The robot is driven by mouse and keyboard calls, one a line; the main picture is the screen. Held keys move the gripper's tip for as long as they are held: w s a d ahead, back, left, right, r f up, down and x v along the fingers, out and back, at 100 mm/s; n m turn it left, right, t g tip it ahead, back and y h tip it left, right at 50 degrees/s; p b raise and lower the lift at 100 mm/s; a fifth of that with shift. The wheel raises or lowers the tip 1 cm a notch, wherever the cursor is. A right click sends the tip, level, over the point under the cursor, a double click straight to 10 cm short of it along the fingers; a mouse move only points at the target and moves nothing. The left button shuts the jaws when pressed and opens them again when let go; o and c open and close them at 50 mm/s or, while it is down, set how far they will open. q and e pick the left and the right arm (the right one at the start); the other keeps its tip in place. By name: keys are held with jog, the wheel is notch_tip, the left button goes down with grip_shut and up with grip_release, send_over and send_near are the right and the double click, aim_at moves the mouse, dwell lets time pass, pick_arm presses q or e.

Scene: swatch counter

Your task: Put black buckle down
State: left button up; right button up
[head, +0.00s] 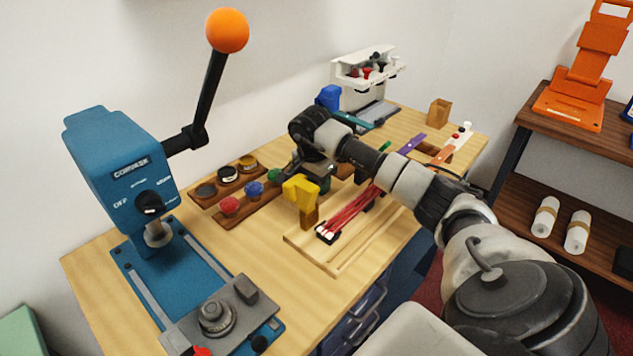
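My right arm reaches in from the right across the counter. Its gripper (298,170) is low over the work surface, beside the row of coloured knobs and behind a yellow block-like piece (301,190). The fingertips are small and dark, and I cannot tell whether they hold anything. My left gripper is not in view.
A blue press (115,165) with an orange-balled lever stands at the left. Wooden strips (247,210) hold several coloured knobs. A white rack (365,75) stands at the back. A brown shelf (535,170) is at the right. The front middle of the counter (265,275) is clear.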

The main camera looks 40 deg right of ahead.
jog(key=shift+r, duration=0.15)
jog(key=shift+r, duration=0.25)
notch_tip(320, 180, up, 12)
jog(key=a, duration=0.1)
jog(key=shift+a+f, duration=0.2)
jog(key=shift+f, duration=0.05)
jog(key=shift+s, duration=0.1)
